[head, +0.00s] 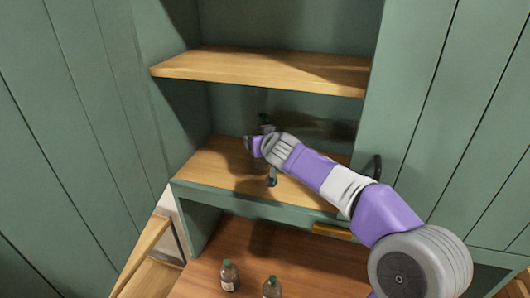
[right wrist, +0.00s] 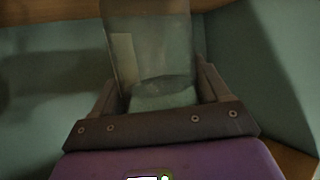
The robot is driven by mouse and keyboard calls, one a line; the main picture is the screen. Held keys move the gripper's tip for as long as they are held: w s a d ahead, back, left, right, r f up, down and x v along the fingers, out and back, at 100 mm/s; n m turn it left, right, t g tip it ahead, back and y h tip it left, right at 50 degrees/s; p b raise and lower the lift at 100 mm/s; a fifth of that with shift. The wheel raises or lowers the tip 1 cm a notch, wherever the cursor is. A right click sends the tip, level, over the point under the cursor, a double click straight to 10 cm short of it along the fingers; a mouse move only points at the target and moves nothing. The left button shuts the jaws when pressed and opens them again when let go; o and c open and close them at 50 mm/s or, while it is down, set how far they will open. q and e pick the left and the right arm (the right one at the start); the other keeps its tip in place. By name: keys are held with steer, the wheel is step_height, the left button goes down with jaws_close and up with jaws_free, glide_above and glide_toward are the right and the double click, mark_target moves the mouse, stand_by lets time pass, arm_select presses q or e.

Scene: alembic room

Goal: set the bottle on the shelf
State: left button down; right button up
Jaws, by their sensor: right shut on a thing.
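My right gripper (head: 258,143) reaches into the green cabinet, just above its lower shelf (head: 208,165). It is shut on a clear bottle (right wrist: 150,45), which stands between the two fingers in the right wrist view. In the head view the gripper hides most of this bottle; a small dark green bit, perhaps its cap, shows above the gripper. I cannot tell whether the bottle's base touches the shelf. My left gripper is out of view.
An upper wooden shelf (head: 260,70) runs above my right arm. Two bottles with green caps, one on the left (head: 229,277) and one on the right (head: 271,288), stand on the brown wooden counter (head: 250,245) below. The lower shelf's left part is clear. Green panels flank the opening.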

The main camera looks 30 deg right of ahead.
steer(key=shift+w+f+b, duration=0.1)
steer(key=shift+f+b, duration=0.25)
steer(key=shift+f, duration=0.95)
steer(key=shift+s, duration=0.2)
steer(key=shift+w, duration=0.1)
steer(key=shift+f+b, duration=0.15)
steer(key=shift+b, duration=0.2)
steer(key=o, duration=1.4)
steer(key=v, duration=1.2)
